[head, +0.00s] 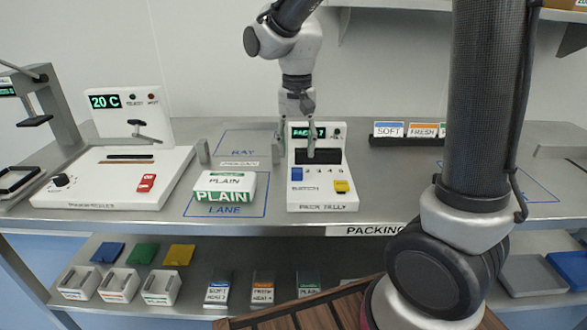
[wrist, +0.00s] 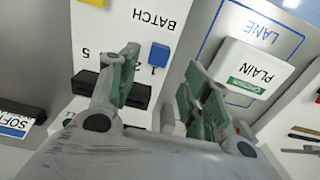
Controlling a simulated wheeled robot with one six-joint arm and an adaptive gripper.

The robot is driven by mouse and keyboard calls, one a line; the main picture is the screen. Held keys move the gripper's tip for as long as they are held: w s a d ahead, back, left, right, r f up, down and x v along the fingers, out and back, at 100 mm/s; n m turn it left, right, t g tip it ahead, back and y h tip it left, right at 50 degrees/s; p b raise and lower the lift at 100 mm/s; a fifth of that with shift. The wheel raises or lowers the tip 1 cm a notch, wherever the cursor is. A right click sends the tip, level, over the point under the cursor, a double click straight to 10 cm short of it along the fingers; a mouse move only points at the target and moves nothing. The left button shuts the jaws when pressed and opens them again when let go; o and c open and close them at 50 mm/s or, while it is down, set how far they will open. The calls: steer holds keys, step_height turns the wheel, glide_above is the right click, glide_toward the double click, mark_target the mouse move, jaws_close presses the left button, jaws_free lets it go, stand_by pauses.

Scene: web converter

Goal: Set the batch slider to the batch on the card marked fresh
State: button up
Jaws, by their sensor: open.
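The batch slider's blue knob (head: 297,174) is at the left end of the row of numbers on the white pack tally box (head: 322,198). In the wrist view the blue knob (wrist: 158,55) lies near the low numbers, with 5 farther off. My gripper (head: 297,148) is open and empty, pointing down over the box's left side. In the wrist view its fingers (wrist: 163,62) appear on either side of the knob; contact is not visible. The card marked FRESH (head: 423,129) stands in a dark rack at the right, beside the SOFT card (head: 389,129). Its batch writing is unreadable.
A yellow button (head: 341,186) is on the box's right side. A white PLAIN carton (head: 225,187) sits in the lane outline to the left. A machine reading 20 C (head: 105,101) stands farther left. My black column blocks part of the right side.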

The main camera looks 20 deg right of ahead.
mark_target(297, 169)
step_height(297, 169, down, 7)
steer(key=shift+r, duration=0.1)
stand_by(0.3)
steer(key=shift+d, duration=0.1)
jaws_close()
